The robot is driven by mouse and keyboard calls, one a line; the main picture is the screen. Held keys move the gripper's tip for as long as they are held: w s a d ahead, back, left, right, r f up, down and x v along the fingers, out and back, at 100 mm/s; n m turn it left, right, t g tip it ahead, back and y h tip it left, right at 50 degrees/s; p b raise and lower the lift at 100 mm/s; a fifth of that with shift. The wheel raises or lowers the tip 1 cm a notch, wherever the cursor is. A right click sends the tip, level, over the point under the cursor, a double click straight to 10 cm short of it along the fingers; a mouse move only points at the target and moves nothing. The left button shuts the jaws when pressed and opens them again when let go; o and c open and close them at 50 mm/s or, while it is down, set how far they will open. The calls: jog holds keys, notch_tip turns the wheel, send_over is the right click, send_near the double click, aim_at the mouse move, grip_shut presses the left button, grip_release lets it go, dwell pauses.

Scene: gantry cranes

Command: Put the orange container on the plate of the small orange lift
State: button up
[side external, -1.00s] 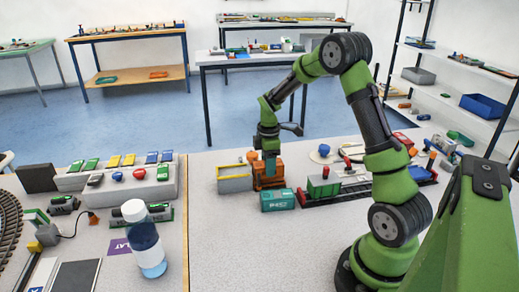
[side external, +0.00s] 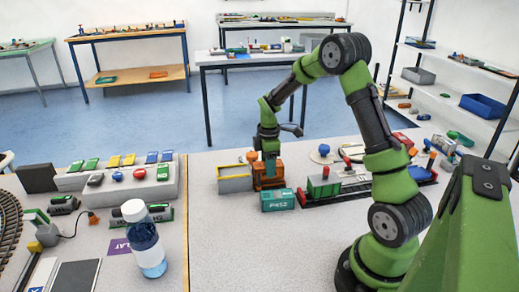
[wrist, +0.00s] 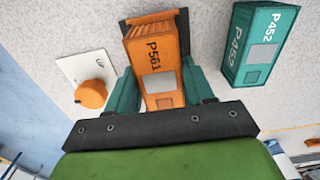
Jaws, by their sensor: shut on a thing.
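The orange container (wrist: 155,70), marked P561, is between the teal fingers of my gripper (wrist: 160,88) in the wrist view. The fingers are shut on its two sides. In the side external view the container (side external: 266,178) is low at the table, partly hidden by my gripper (side external: 269,168); I cannot tell whether it touches the surface. In the wrist view a white plate (wrist: 72,68) with an orange round part (wrist: 91,94) lies left of the container, apart from it. It may be the small orange lift, but I cannot tell for certain.
A teal container (side external: 278,199), marked P452, stands close in front of the orange one. A yellow-rimmed grey bin (side external: 234,184) stands just left. A green wagon (side external: 324,186) on a track is to the right. The front middle of the table is clear.

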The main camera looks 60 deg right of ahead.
jog(key=shift+f, duration=0.55)
dwell(0.4)
jog(key=o, duration=1.1)
jog(key=shift+c, duration=0.2)
jog(key=shift+r, duration=3.55)
